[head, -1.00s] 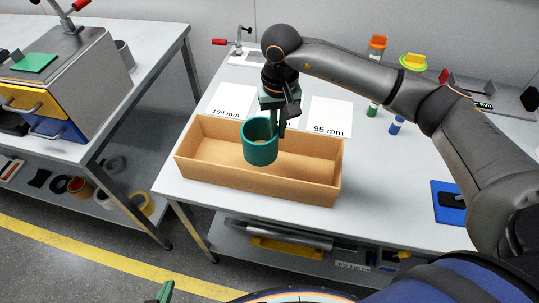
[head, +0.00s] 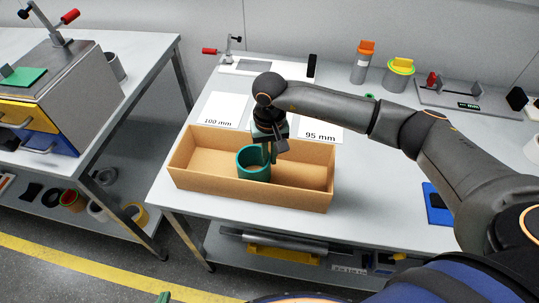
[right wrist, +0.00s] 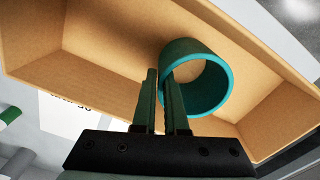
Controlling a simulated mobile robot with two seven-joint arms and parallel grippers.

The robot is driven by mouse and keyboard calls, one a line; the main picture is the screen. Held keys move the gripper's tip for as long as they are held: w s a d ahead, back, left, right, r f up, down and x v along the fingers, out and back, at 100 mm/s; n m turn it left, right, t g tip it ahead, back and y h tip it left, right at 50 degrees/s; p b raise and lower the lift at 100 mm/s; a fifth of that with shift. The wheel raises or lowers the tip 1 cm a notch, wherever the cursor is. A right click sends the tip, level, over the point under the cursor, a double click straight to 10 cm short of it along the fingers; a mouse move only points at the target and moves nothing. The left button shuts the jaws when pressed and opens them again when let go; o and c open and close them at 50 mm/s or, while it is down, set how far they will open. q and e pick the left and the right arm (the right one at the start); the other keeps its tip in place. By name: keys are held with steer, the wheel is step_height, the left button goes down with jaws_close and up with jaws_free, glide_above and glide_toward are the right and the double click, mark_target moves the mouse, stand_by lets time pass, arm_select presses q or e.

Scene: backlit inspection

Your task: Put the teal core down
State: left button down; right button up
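The teal core (head: 251,165) is a short, wide, hollow cylinder, standing roughly upright inside the open tan box (head: 190,178). Its lower end is hidden behind the box's front wall, so I cannot tell if it touches the floor. My right gripper (head: 270,154) points down at the core's right side. In the right wrist view, its fingers (right wrist: 162,100) straddle the wall of the core (right wrist: 222,75), one inside and one outside, closed on it. Of my left gripper (head: 164,298), only a green tip shows at the bottom edge.
The box stands at the table's front edge, with free floor on both sides of the core. Behind it lie a 100 mm card (head: 222,110) and a 95 mm card (head: 318,132). A blue pad (head: 437,205) lies to the right.

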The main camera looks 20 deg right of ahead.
steer(key=o, duration=0.4)
steer(key=shift+r, duration=0.15)
steer(key=shift+r, duration=0.25)
step_height(320, 180, up, 12)
steer(key=shift+f+b, duration=0.15)
steer(key=shift+b, duration=0.55)
